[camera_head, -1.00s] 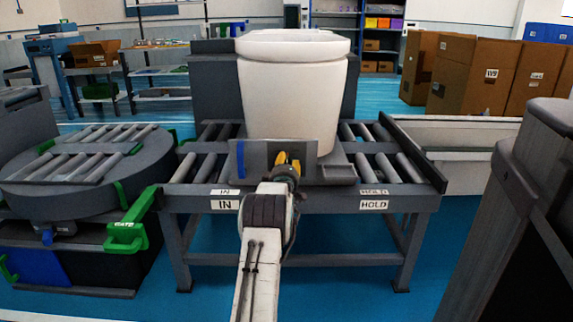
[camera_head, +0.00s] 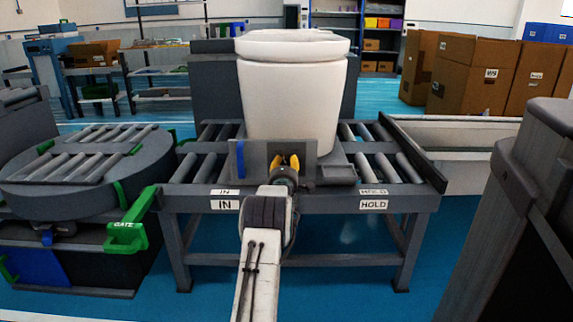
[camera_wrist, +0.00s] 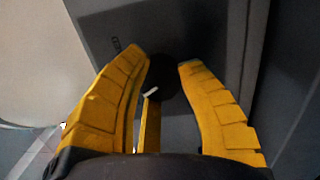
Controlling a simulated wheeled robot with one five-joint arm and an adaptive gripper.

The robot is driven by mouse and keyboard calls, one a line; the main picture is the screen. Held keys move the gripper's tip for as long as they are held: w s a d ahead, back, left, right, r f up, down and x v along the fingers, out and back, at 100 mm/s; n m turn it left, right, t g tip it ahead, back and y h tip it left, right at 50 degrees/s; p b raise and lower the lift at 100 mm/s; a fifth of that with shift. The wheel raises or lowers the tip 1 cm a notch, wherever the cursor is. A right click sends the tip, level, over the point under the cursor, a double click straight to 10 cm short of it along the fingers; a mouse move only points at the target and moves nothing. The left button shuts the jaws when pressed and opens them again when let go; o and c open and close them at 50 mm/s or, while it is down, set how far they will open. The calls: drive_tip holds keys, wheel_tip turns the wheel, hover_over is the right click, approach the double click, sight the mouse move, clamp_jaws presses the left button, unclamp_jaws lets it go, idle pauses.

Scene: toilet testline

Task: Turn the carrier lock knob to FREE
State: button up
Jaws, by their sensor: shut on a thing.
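The lock knob (camera_wrist: 163,77) is a dark round knob with a white mark, on the grey carrier's face (camera_wrist: 203,35). In the wrist view it sits between the two yellow fingers of my gripper (camera_wrist: 164,72), which is shut on it. A yellow bar also shows between the fingers below the knob. Small lettering on the face left of the knob is too blurred to read. In the head view my gripper (camera_head: 288,162) is at the front panel of the carrier (camera_head: 258,160) and hides the knob. The white toilet (camera_head: 292,100) stands upright on the carrier.
The carrier rests on a roller table (camera_head: 310,203) with IN and HOLD labels. A round roller turntable (camera_head: 85,172) with a green GATE handle (camera_head: 127,232) stands left. A dark grey post (camera_head: 520,190) stands close on the right. Blue floor is open beneath the table.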

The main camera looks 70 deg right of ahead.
drive_tip(key=shift+w+f+n, duration=0.1)
drive_tip(key=shift+w+n, duration=0.05)
drive_tip(key=shift+n, duration=0.25)
drive_tip(key=o, duration=1.2)
drive_tip(key=shift+o, duration=0.2)
drive_tip(key=v, duration=1.2)
idle(0.4)
